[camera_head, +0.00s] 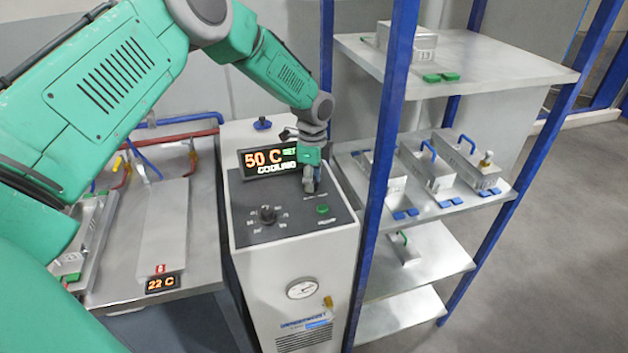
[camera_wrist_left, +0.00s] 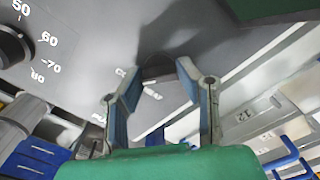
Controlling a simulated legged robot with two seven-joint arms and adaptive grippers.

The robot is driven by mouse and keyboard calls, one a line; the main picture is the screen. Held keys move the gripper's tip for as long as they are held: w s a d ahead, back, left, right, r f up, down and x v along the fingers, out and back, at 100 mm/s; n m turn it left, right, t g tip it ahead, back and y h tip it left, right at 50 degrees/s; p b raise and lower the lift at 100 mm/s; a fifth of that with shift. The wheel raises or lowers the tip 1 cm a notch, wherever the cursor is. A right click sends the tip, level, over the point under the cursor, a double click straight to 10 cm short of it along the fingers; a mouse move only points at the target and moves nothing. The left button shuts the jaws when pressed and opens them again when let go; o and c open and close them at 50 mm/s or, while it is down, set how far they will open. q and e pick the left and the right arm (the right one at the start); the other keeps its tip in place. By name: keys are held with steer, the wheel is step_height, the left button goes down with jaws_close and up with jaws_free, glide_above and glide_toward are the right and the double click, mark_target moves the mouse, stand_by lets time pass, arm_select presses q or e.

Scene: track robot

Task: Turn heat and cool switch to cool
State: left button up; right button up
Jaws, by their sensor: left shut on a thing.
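My left gripper (camera_head: 311,187) reaches down onto the sloped dark panel (camera_head: 290,212) of the white machine, at its back right. In the left wrist view its two fingers (camera_wrist_left: 160,82) close around a dark round switch (camera_wrist_left: 156,66), the heat and cool switch, with partly covered white lettering beside it. In the head view the gripper hides this switch, and I cannot read its exact angle. The display (camera_head: 268,160) reads 50 C, SET, COOLING. My right gripper is not in view.
A black temperature knob (camera_head: 267,215) with a number scale and a green button (camera_head: 323,209) sit on the same panel. A blue-posted shelf rack (camera_head: 395,120) stands close on the right. A metal table (camera_head: 205,240) with a 22 C display (camera_head: 161,283) is at left.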

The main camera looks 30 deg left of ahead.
arm_select(q)
steer(key=shift+s+a+f, duration=0.1)
steer(key=shift+a, duration=0.05)
steer(key=o, duration=1.1)
steer(key=shift+o, duration=0.2)
steer(key=shift+a, duration=0.1)
steer(key=shift+r, duration=0.25)
step_height(320, 180, up, 11)
steer(key=shift+w+a+r, duration=0.15)
steer(key=shift+w, duration=0.05)
